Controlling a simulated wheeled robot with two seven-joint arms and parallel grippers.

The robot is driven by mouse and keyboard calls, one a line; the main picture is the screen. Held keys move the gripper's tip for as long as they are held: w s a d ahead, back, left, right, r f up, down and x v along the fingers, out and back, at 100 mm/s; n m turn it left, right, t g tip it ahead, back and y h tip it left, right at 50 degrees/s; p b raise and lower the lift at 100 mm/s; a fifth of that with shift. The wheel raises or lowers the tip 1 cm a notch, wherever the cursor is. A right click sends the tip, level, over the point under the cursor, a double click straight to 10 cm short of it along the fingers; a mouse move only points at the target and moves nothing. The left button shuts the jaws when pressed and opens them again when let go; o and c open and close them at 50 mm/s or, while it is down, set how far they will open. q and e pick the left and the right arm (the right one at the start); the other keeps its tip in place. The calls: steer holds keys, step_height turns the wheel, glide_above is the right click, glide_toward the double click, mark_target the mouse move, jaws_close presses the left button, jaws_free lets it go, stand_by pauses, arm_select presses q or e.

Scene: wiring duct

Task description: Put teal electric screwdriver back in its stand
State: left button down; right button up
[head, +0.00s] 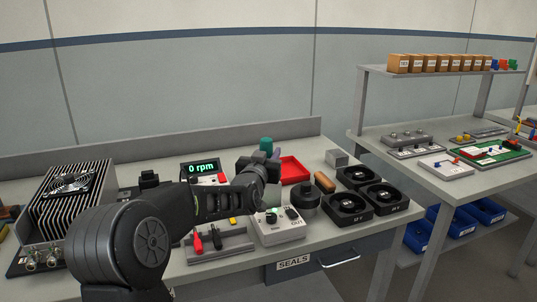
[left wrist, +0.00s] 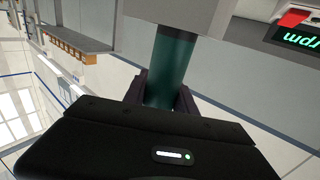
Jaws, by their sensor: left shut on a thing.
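The teal electric screwdriver (head: 266,144) is held up over the workbench, its teal top showing above my left gripper (head: 262,168) in the head view. The left gripper is shut on it. In the left wrist view the teal barrel (left wrist: 168,62) lies between the dark fingers (left wrist: 160,95), with one end running behind a grey surface at the top. The screwdriver's lower part is hidden in the head view. A dark round holder-like object (head: 306,196) stands on the bench right of the gripper; I cannot tell if it is the stand. My right gripper is not in view.
Near the gripper are a red tray (head: 294,170), a 0 rpm display (head: 203,170), a knobbed control box (head: 280,228) and a grey tool tray (head: 222,246). Black fans (head: 348,207) crowd the right end, and a finned unit (head: 68,200) fills the left.

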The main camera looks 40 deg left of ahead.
arm_select(q)
steer(key=shift+f, duration=0.25)
steer(key=c, duration=1.2)
jaws_free()
steer(key=shift+o, duration=1.4)
steer(key=shift+f, duration=0.1)
steer(key=b+v, duration=0.1)
steer(key=v, duration=0.7)
steer(key=shift+w, duration=0.1)
